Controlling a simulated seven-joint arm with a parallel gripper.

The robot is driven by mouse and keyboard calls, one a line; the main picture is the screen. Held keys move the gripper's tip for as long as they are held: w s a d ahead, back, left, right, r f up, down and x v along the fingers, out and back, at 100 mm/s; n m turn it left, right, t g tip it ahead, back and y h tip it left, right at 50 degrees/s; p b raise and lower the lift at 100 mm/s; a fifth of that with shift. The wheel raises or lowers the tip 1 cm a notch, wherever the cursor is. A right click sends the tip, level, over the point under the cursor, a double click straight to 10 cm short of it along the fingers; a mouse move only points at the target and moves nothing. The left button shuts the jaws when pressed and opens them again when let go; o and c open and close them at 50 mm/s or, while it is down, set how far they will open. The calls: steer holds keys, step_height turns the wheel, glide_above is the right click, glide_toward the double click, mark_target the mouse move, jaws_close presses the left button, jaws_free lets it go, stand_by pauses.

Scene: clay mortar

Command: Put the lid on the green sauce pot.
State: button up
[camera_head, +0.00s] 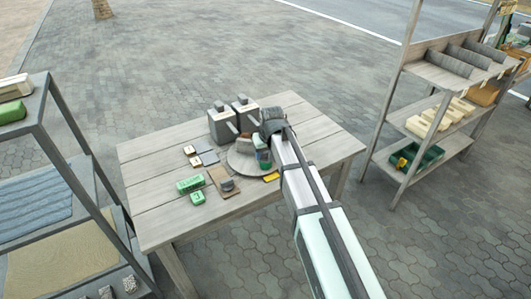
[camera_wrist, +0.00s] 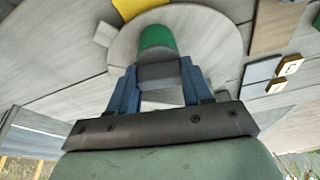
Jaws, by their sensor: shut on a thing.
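My gripper (camera_wrist: 159,74) has its two blue fingers closed on a dark grey, block-like piece (camera_wrist: 160,77); I cannot tell whether it is the lid or part of the pot. A rounded green thing (camera_wrist: 156,37), perhaps the green sauce pot, shows just beyond that piece in the wrist view. In the head view a small green thing (camera_head: 263,158) is on the round grey board (camera_head: 240,168), below my wrist. The same board shows in the wrist view (camera_wrist: 210,38). The fingertips are hidden in the head view.
Two grey-and-white canisters (camera_head: 222,123) stand behind the board. Green blocks (camera_head: 190,184), a brown board (camera_head: 220,178), small tiles (camera_head: 207,157) and a yellow piece (camera_head: 271,177) lie around it. The table's left end (camera_head: 150,190) is clear. Shelves stand on both sides.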

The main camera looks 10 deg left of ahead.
steer(key=o, duration=1.1)
steer(key=shift+o, duration=0.3)
steer(key=o, duration=0.3)
steer(key=shift+r, duration=3.45)
steer(key=shift+r, duration=0.1)
steer(key=shift+r, duration=2.4)
